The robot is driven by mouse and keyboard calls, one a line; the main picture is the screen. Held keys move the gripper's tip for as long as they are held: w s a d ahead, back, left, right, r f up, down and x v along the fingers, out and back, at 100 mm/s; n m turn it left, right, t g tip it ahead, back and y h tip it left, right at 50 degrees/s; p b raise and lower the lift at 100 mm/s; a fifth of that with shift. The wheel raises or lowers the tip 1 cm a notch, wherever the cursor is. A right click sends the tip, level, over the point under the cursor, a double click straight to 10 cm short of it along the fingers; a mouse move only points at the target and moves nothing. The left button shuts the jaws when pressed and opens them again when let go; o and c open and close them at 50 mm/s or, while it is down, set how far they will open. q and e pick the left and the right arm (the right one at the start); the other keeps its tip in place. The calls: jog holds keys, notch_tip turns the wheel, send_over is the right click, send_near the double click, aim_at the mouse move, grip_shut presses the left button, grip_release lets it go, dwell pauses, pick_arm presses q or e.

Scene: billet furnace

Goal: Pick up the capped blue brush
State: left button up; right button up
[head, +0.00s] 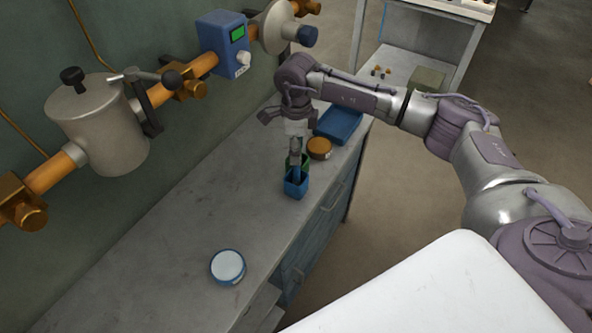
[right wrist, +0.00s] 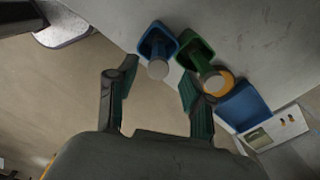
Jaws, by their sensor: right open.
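The blue brush (right wrist: 158,68) stands in a small blue cup (head: 296,187) on the grey bench; its pale round end faces the camera in the right wrist view. The cup also shows in that view (right wrist: 147,46). A green cup (right wrist: 185,42) with a green brush (right wrist: 215,83) stands right beside it. My right gripper (head: 295,150) points down just above the cups. In the right wrist view its open fingers (right wrist: 157,80) are spread, with the blue brush's end between and beyond the tips. I cannot tell whether they touch it. My left gripper is not in view.
An orange-brown round tin (head: 319,148) and a blue tray (head: 339,123) sit behind the cups. A white-topped blue tin (head: 228,267) is nearer on the bench (head: 190,220). A pipe (head: 200,66) with fittings runs along the wall. The bench's middle is clear.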

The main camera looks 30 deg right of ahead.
aim_at(295, 168)
jog(key=shift+w+f, duration=0.1)
jog(key=shift+f, duration=0.65)
jog(key=shift+w+f, duration=0.1)
jog(key=shift+f, duration=0.25)
jog(key=shift+a+f+p, duration=0.15)
jog(key=shift+f+p, duration=0.3)
jog(key=shift+f, duration=0.1)
jog(key=f, duration=0.1)
jog(key=f+p, duration=0.1)
jog(key=f, duration=0.1)
jog(key=shift+s+a+f, duration=0.1)
jog(key=shift+s+f, duration=0.1)
jog(key=shift+f, duration=0.4)
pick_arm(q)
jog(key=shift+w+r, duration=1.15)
pick_arm(e)
grip_shut()
